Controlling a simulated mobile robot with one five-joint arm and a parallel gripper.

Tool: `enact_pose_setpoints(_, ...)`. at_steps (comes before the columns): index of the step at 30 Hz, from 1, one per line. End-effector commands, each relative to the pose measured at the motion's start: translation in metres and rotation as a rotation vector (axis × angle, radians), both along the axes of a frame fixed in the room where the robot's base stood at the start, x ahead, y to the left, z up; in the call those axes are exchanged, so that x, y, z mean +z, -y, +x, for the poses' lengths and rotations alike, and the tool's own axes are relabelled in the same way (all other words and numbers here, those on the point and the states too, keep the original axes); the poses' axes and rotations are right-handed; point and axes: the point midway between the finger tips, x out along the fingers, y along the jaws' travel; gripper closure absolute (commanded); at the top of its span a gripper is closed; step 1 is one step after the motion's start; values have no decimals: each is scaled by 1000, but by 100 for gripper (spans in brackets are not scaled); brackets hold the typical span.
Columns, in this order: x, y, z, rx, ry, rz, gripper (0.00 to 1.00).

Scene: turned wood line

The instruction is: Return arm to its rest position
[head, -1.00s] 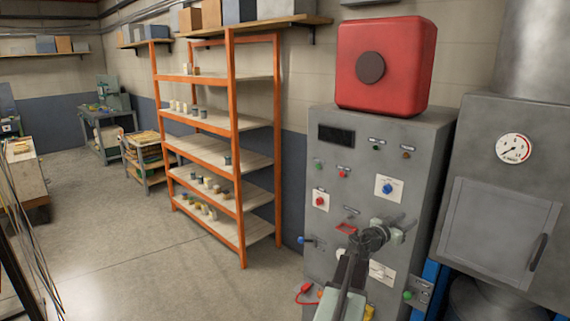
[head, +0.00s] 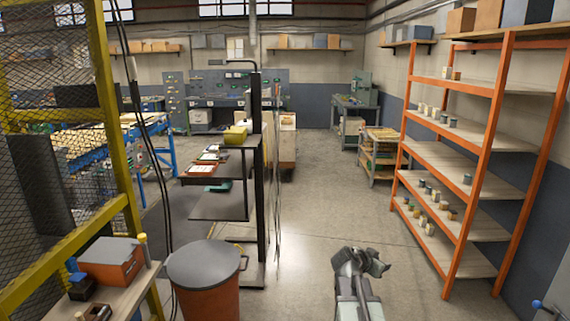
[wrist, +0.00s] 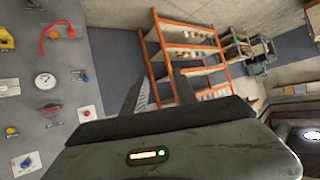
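My gripper (head: 362,264) is at the lower middle of the head view, above bare floor, with my arm below it. In the wrist view its two fingers (wrist: 158,92) stand apart with nothing between them. The gripper is empty and touches nothing that I can see. The wrist picture is rolled sideways. It shows the grey control panel (wrist: 25,108) at the left, with knobs, a dial and a red cable.
An orange shelf rack (head: 484,170) with small pots stands at the right. A dark post stand with shelves (head: 222,205), an orange bin (head: 207,295) and a yellow mesh fence (head: 105,120) are at the left. The concrete floor (head: 320,215) between is clear.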

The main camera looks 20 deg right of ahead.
Motion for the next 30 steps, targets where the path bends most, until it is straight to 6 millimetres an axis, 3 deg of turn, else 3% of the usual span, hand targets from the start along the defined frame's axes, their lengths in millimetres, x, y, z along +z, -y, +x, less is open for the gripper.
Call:
enact_pose_setpoints(1,-11,-45,11,62,-41,41,66)
enact_pose_setpoints(4,-35,-130,22,187,-148,129,66)
enact_pose_setpoints(8,-69,-238,12,378,-334,256,66)
enact_pose_setpoints(9,-80,-270,3,447,-404,300,66)
enact_pose_setpoints(11,-95,-311,-19,559,-523,378,66)
enact_pose_setpoints(12,-104,-330,-39,644,-614,443,66)
enact_pose_setpoints(15,-115,-368,-79,879,-800,569,66)
enact_pose_setpoints(18,-116,-382,-94,1035,-904,591,66)
enact_pose_setpoints(21,-117,-381,-97,1095,-945,567,66)
enact_pose_setpoints(30,-116,-380,-96,1103,-946,559,66)
